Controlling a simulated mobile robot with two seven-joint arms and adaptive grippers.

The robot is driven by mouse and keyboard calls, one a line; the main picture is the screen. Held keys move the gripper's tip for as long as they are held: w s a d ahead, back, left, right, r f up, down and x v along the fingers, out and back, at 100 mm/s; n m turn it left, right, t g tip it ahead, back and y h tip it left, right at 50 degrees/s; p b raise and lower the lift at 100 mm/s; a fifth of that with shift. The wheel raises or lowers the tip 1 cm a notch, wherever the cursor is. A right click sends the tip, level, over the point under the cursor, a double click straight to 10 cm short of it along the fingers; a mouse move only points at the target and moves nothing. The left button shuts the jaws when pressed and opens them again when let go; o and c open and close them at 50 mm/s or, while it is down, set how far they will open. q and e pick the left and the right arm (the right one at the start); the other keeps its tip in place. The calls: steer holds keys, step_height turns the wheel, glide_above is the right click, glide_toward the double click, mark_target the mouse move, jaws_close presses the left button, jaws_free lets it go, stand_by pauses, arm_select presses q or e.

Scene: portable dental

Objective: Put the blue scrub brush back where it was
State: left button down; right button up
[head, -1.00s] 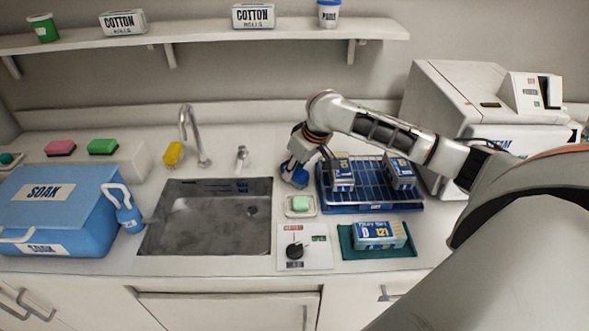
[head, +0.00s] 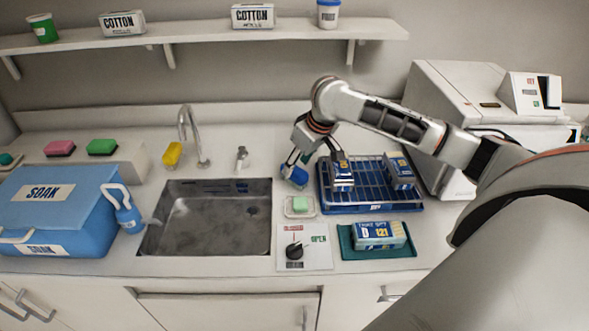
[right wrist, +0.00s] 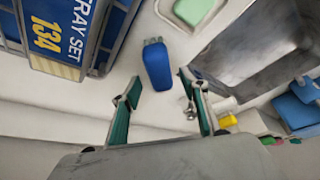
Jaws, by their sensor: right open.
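The blue scrub brush (head: 295,175) lies on the counter between the sink and the blue rack tray, behind the soap dish. In the right wrist view the brush (right wrist: 157,66) lies just beyond the fingertips, roughly in line with the gap between them. My right gripper (head: 312,162) is open and empty beside and over the brush; its green-padded fingers show in the right wrist view (right wrist: 161,90). The fingers look apart from the brush. My left gripper is in no view.
The sink (head: 205,222) is left of the brush. The rack tray (head: 372,205) with blue-and-white boxes is close on the right. A soap dish (head: 300,212) with green soap is in front. A faucet (head: 187,130) and a small tap (head: 241,160) stand behind the sink.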

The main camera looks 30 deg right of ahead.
steer(key=a+v, duration=0.1)
steer(key=v, duration=0.7)
steer(key=shift+d+r, duration=0.2)
steer(key=shift+d, duration=0.3)
steer(key=shift+s, duration=0.1)
